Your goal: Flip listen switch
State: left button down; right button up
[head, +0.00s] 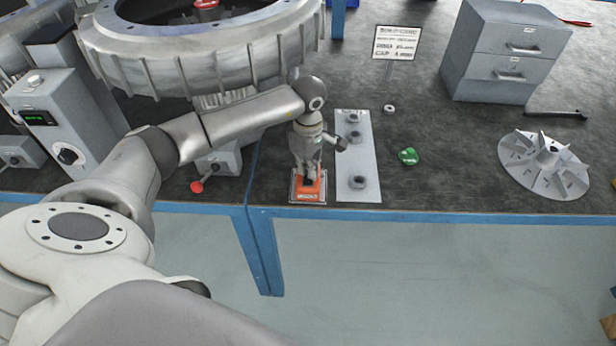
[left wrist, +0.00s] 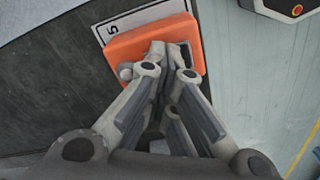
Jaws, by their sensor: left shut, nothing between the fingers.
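An orange block (head: 311,193) sits on a pale-edged plate at the bench's front edge; I take it to be the listen switch housing. It also shows in the left wrist view (left wrist: 140,45), beside a white label strip (left wrist: 128,20) with a dark mark like a 5. My left gripper (head: 307,180) points down over the block. In the left wrist view the left gripper (left wrist: 170,52) has its fingers together at the block, with nothing between them. The fingers hide the middle of the block, so the lever and its position cannot be seen. My right gripper is not in view.
A grey plate with dark knobs (head: 358,163) lies right of my gripper. A green part (head: 409,156), a finned rotor (head: 545,165) and a drawer cabinet (head: 503,50) are further right. A large round housing (head: 205,52) stands behind my arm. A red-knobbed lever (head: 197,187) is to the left.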

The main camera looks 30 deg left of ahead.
pick_arm(q)
jog(key=shift+w+r+p, duration=0.1)
jog(key=shift+r+p, duration=0.3)
jog(key=shift+r, duration=0.3)
jog(key=shift+r+p, duration=1.45)
jog(key=shift+r, duration=1.2)
